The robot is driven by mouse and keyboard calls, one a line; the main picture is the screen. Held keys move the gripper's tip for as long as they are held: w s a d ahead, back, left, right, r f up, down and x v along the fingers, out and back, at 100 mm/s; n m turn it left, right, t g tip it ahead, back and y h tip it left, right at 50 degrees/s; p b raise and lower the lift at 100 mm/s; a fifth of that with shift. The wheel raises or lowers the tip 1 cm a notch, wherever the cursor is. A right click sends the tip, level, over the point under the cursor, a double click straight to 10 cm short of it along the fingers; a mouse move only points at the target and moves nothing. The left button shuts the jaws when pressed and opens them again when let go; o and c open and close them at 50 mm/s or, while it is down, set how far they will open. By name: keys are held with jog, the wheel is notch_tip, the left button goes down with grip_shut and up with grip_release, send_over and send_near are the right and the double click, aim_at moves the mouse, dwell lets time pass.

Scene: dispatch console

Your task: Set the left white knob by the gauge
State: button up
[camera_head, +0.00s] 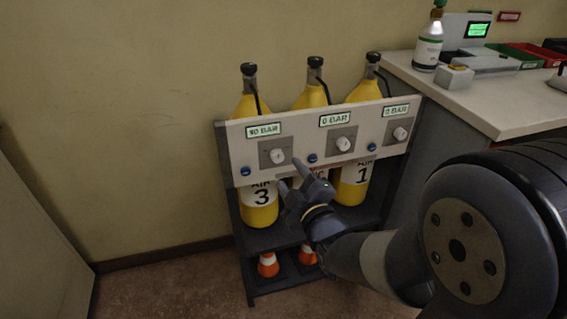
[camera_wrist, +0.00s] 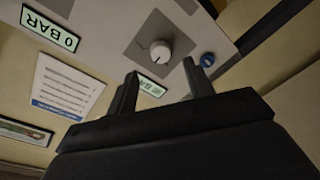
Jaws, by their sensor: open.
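The left white knob (camera_head: 277,156) is on a grey square plate at the left of the white panel (camera_head: 300,134). The gauge (camera_head: 264,130) above it seems to read 90 BAR, its first digit hard to read. In the wrist view a white knob (camera_wrist: 160,52), seemingly the same one, is beyond the fingertips, with a gauge (camera_wrist: 150,86) partly hidden between the fingers. My gripper (camera_head: 289,174) is open and empty, just below and right of the left knob. Its two fingers also show in the wrist view (camera_wrist: 160,72), apart from the knob.
The middle knob (camera_head: 343,144) and right knob (camera_head: 399,133) have gauges reading 0 BAR. A blue button (camera_head: 246,171) is left of the left knob. Yellow cylinders (camera_head: 258,215) stand behind the panel. Orange cones (camera_head: 268,264) are below. A counter (camera_head: 500,105) is at right.

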aim_at(279, 159)
jog(key=x, duration=0.6)
jog(key=shift+w+a, duration=0.1)
jog(key=c, duration=1)
